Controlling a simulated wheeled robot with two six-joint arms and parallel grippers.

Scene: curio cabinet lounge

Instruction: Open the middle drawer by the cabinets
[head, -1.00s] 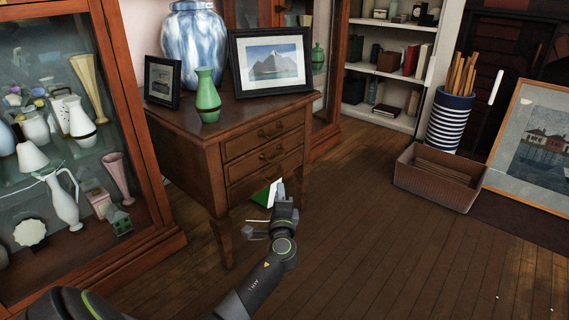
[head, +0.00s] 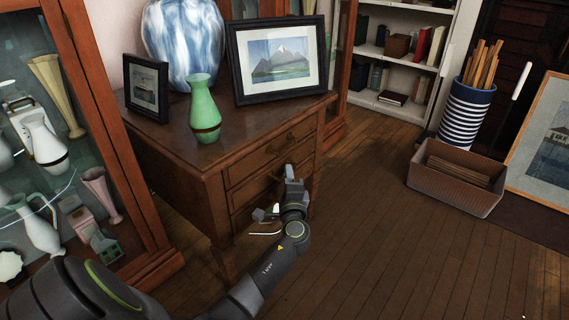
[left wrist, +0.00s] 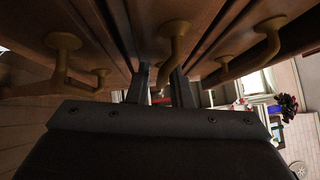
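The wooden drawer chest (head: 175,165) stands at the centre left in the head view, with its drawers facing right. The middle drawer (head: 248,189) looks closed, flush with its neighbours. My left gripper (head: 291,176) is at the middle drawer's front, partly hiding its handle. In the left wrist view, the two fingers of my left gripper (left wrist: 163,85) are apart, with a brass handle (left wrist: 174,38) reaching down to the gap between them. Whether they touch it cannot be told. Other brass handles show on the left (left wrist: 63,45) and right (left wrist: 270,40). My right gripper is out of view.
A green vase (head: 204,110), a large blue-white vase (head: 184,45) and framed pictures (head: 281,60) stand on the chest. A glass display cabinet (head: 150,215) is close on the left. The wooden floor right of the chest is clear up to a brown box (head: 455,192).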

